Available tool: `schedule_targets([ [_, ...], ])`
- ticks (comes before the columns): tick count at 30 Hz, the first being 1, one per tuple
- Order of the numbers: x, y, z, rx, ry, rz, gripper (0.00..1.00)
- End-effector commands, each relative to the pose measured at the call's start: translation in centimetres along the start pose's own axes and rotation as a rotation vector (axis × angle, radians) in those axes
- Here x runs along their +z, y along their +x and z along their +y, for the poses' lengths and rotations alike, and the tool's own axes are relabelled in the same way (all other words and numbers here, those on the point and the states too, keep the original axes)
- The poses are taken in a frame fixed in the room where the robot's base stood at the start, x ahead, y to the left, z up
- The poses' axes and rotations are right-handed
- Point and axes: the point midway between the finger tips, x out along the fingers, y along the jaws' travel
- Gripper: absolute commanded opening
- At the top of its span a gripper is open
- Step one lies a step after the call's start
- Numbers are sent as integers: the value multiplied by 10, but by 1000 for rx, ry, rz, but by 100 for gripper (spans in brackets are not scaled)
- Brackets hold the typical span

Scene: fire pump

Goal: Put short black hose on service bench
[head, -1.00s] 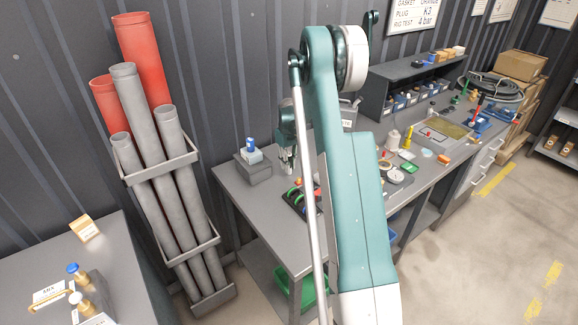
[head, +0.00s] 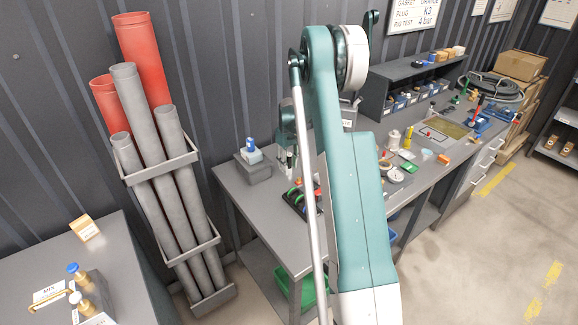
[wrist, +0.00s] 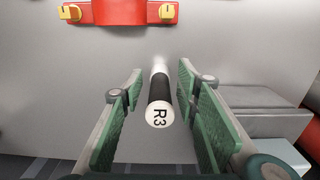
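A short black hose (wrist: 159,90) with white ends shows in the wrist view, its near end marked R3. It appears to stand upright on the service bench (wrist: 225,50), though its base is blurred. My gripper (wrist: 163,95) is open, with its green-padded fingers on either side of the hose and visible gaps between. In the head view the service bench (head: 245,186) runs along the wall. My gripper is over its near left part, largely hidden by my arm, so the hose is hard to make out there.
A red holder with yellow hooks (wrist: 122,12) lies beyond the hose. A grey block (wrist: 262,105) is at the right in the wrist view. A dark tray of coloured items (head: 296,200) is on the bench. A pipe rack (head: 160,170) stands left of the bench.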

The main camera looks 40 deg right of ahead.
Motion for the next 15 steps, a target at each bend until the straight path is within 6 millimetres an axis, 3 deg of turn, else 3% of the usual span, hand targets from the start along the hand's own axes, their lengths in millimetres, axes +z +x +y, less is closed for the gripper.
schedule_targets([
  [8, 0, -32, 0, 0, 0, 0, 32],
  [15, 0, -72, 0, 0, 0, 0, 32],
])
